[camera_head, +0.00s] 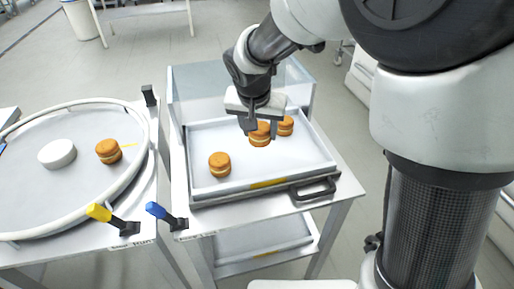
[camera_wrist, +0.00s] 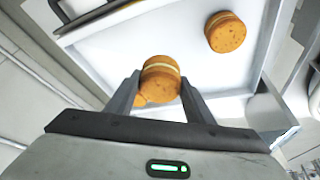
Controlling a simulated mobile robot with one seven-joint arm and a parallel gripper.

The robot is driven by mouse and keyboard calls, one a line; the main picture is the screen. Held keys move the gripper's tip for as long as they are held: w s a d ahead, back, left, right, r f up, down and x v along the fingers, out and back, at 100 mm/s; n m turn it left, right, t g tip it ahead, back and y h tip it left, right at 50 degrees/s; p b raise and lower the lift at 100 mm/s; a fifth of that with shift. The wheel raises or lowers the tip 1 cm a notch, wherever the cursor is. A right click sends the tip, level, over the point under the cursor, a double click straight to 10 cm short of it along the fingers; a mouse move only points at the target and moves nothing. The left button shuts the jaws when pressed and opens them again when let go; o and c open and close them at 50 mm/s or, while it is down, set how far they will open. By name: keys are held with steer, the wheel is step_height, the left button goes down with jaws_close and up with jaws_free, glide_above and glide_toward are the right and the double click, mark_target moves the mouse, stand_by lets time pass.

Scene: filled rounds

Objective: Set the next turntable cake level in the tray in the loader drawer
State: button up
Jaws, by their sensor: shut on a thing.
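My gripper (camera_head: 257,127) is over the tray in the loader drawer, pointing down. It is shut on an orange cake (camera_head: 260,138) with a pale cream band; the wrist view shows this cake (camera_wrist: 161,84) between the fingers, band toward the top of the picture. Whether it touches the tray floor, I cannot tell. The white tray (camera_head: 205,140) also holds a cake (camera_head: 219,165) at front left and a cake (camera_head: 286,126) at back right, close beside the held one. On the turntable (camera_head: 85,195) stands another orange cake (camera_head: 108,151).
A white round disc (camera_head: 57,153) lies on the turntable, left of its cake. Yellow (camera_head: 99,212) and blue (camera_head: 157,210) handles stand at the table edges. Clear panels rise behind the drawer, and a dark handle (camera_head: 313,190) is at its front. The tray's front right is bare.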

step_height(320, 180, down, 8)
steer(key=shift+f+b, duration=0.15)
steer(key=shift+b, duration=0.65)
steer(key=shift+f, duration=0.1)
steer(key=shift+f+b, duration=0.15)
steer(key=shift+b, duration=0.15)
steer(key=o, duration=0.7)
